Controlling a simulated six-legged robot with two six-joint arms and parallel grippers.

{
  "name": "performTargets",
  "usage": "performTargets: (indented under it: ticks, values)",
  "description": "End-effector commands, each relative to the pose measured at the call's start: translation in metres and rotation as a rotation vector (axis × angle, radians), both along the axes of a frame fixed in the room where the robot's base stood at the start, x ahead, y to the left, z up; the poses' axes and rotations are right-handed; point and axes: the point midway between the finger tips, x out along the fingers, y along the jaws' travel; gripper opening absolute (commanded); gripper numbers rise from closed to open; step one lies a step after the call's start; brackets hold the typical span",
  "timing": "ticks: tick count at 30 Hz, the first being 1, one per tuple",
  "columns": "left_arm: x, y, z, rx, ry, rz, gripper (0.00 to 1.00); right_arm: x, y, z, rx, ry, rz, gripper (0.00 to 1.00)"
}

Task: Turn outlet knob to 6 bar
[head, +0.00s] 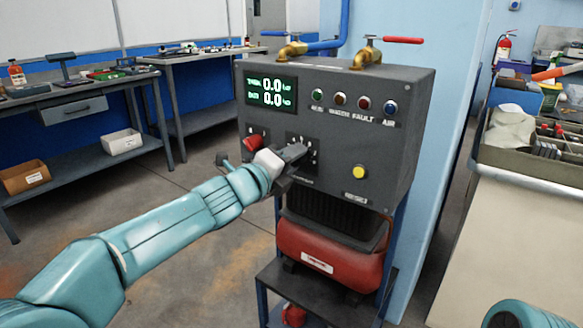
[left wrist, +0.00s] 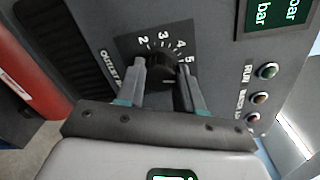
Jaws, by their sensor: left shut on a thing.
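The outlet knob (left wrist: 160,68) is a black dial with white numbers around it, 2 to 5 readable, on the dark grey control panel (head: 340,98). My left gripper (head: 293,153) reaches the panel front and hides most of the knob in the head view. In the left wrist view its two fingers (left wrist: 160,80) sit on either side of the knob, shut on it. My right gripper is not in view.
A red knob (head: 253,142) sits just left of my left gripper. A yellow button (head: 359,172) is at lower right on the panel. Several indicator lights (head: 364,104) line its upper right. A red tank (head: 325,262) stands below.

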Motion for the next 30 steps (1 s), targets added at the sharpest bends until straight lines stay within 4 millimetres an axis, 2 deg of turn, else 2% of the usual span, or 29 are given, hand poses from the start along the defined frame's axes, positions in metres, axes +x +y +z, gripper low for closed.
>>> performTargets:
  ticks: [3, 15, 30]
  values:
    - [0.000, 0.000, -0.003, 0.079, -0.056, 0.000, 0.06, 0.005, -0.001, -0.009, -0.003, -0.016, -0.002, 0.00]
    - [0.000, 0.000, -0.003, 0.258, -0.184, 0.000, 0.06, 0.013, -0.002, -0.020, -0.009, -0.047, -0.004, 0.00]
    - [0.000, 0.000, -0.002, 0.301, -0.216, -0.001, 0.06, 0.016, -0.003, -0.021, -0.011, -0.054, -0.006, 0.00]
